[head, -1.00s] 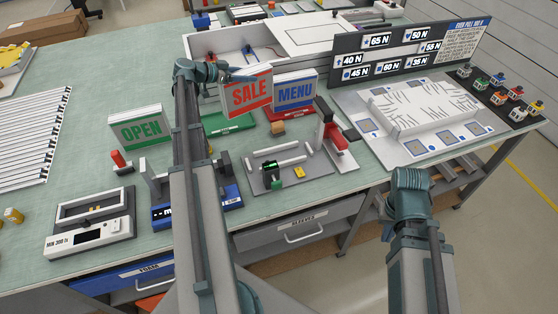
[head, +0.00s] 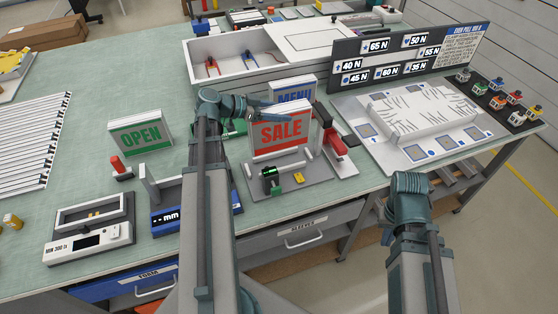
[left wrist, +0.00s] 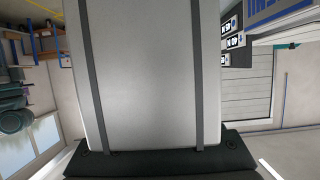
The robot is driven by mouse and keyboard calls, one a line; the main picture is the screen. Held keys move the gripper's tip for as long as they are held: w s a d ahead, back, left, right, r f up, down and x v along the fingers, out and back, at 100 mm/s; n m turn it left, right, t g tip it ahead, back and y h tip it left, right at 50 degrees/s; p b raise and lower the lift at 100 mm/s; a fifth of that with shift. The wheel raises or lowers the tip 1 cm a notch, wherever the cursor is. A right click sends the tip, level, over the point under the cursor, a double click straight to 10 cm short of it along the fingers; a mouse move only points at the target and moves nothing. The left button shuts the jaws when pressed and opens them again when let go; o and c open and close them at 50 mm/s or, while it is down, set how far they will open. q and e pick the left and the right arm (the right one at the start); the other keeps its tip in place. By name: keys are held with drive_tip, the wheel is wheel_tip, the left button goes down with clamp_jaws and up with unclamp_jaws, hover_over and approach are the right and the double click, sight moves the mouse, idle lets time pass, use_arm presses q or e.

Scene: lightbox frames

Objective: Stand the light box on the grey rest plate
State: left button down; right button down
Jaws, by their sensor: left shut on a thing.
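The red-and-white SALE light box (head: 281,131) is upright in the head view, over the back part of the grey rest plate (head: 318,192). I cannot tell whether its bottom edge touches the plate. My left gripper (head: 268,108) is shut on the light box from its left and top side; its fingertips are mostly hidden. In the left wrist view a pale grey panel with two dark bands, apparently the box (left wrist: 150,70), fills the middle. My right arm shows at the right, but its gripper is not visible.
A red-and-black device (head: 335,145) stands just right of the box. The MENU box (head: 293,91) is behind it, and the OPEN box (head: 141,134) stands at left.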

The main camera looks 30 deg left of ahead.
sight(249, 132)
use_arm(q)
drive_tip(key=shift+f+b, duration=4.95)
drive_tip(key=shift+f, duration=0.2)
drive_tip(key=shift+c, duration=0.6)
unclamp_jaws()
drive_tip(key=shift+r, duration=0.15)
drive_tip(key=shift+s+a+r, duration=0.1)
drive_tip(key=shift+a+r, duration=0.1)
drive_tip(key=p+v, duration=0.4)
drive_tip(key=v, duration=0.6)
drive_tip(key=shift+s+a+r, duration=0.15)
drive_tip(key=shift+s, duration=0.05)
drive_tip(key=shift+s+a+r+p, duration=0.1)
drive_tip(key=shift+s+a+p, duration=0.2)
drive_tip(key=shift+s+p, duration=0.1)
